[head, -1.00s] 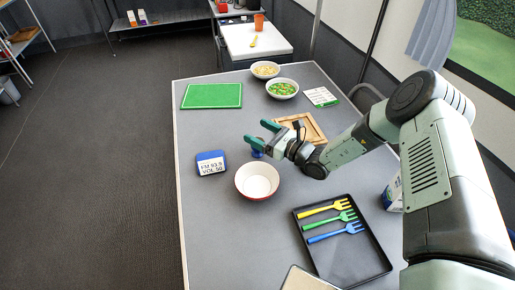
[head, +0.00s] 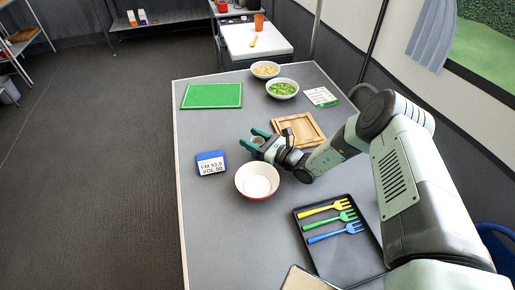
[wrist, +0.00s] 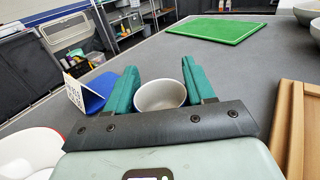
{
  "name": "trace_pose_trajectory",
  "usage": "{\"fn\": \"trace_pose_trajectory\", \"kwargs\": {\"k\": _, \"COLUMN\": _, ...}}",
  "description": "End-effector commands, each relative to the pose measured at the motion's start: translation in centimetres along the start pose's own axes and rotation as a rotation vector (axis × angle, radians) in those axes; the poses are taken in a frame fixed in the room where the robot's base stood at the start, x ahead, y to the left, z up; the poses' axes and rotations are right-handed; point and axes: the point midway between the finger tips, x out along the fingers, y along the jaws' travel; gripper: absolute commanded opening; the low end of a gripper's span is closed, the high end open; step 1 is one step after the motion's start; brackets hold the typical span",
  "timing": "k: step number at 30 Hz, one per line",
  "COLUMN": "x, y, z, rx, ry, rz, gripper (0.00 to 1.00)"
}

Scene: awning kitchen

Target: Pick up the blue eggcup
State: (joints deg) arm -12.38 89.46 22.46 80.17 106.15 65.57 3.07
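The eggcup (wrist: 160,96) sits between the two green fingers of my gripper (wrist: 160,74) in the wrist view. I see its pale round rim and inside; its blue outer side is mostly hidden. In the head view the eggcup (head: 258,141) shows as a small pale rim between the fingers of my gripper (head: 253,139). The fingers stand apart on either side of the cup, with a gap at least on the right in the wrist view. I cannot tell whether the left finger touches it.
A red-and-white bowl (head: 257,182) stands just in front of the gripper. A black tray with forks (head: 345,262) is nearer. A green board (head: 212,96) and two food bowls lie farther back.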

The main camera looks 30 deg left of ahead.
Motion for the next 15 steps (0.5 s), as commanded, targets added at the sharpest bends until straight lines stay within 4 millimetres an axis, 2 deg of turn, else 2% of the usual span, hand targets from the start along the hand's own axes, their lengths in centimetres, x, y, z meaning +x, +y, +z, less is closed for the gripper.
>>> {"fn": "trace_pose_trajectory", "kwargs": {"k": 1, "x": 0.0, "y": 0.0, "z": 0.0, "rx": 0.000, "ry": 0.000, "rz": 0.000, "gripper": 0.41}}
{"fn": "trace_pose_trajectory", "kwargs": {"k": 5, "x": 0.0, "y": 0.0, "z": 0.0, "rx": 0.000, "ry": 0.000, "rz": 0.000, "gripper": 0.22}}
{"fn": "trace_pose_trajectory", "kwargs": {"k": 11, "x": 0.0, "y": 0.0, "z": 0.1, "rx": 0.000, "ry": -0.001, "rz": 0.000, "gripper": 0.22}}
{"fn": "trace_pose_trajectory", "kwargs": {"k": 15, "x": 0.0, "y": -0.1, "z": 1.2, "rx": -0.001, "ry": -0.002, "rz": -0.001, "gripper": 0.22}}
